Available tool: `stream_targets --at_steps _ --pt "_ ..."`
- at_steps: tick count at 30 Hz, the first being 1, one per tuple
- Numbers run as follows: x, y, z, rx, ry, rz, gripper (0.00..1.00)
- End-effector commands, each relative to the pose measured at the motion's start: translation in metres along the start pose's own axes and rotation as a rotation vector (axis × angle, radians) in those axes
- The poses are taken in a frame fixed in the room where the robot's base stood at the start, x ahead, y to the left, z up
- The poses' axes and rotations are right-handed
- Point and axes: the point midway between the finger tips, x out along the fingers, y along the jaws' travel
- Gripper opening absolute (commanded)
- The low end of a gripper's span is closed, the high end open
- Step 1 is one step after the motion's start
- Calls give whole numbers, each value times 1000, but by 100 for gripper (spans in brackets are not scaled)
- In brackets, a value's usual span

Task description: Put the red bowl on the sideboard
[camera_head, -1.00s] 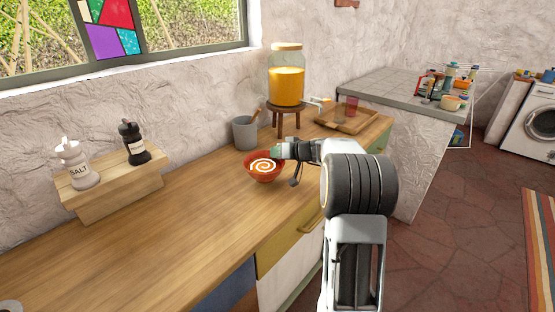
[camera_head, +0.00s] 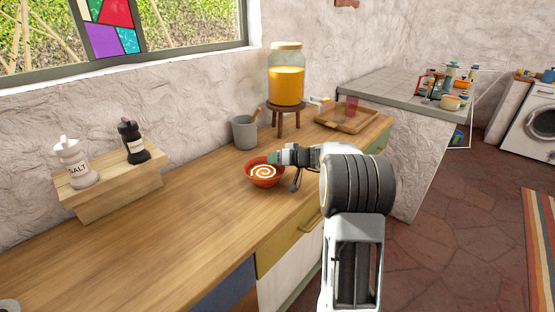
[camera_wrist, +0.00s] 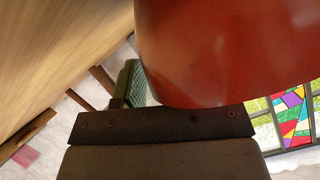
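The red bowl (camera_head: 265,180), with a white spiral inside, is at the middle of a long wooden-topped unit with coloured drawer fronts (camera_head: 170,235). I cannot tell whether its base touches the wood. My gripper (camera_head: 274,157) is at the bowl's far right rim and appears shut on it. In the wrist view the bowl (camera_wrist: 225,45) fills the top middle and right. One green-padded finger (camera_wrist: 133,85) shows beside and partly behind it; the other finger is hidden. No other surface is clearly identifiable as the sideboard.
A grey pot (camera_head: 244,133), a juice jar (camera_head: 286,75) on a stool-like stand (camera_head: 287,108) and a wooden tray (camera_head: 347,122) stand behind. Salt (camera_head: 75,165) and pepper (camera_head: 133,143) sit on a small shelf at left. A tiled counter (camera_head: 390,92) is farther right.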

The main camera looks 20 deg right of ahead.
Motion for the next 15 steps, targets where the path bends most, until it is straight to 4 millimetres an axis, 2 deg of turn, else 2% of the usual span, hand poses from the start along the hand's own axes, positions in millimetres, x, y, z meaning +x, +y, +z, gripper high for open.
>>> stream_targets --at_steps 8,11,15 --pt "-2 -2 -3 0 0 0 35" --pt "-15 0 -2 -2 2 3 35" --pt "-42 0 -2 -1 3 4 35"
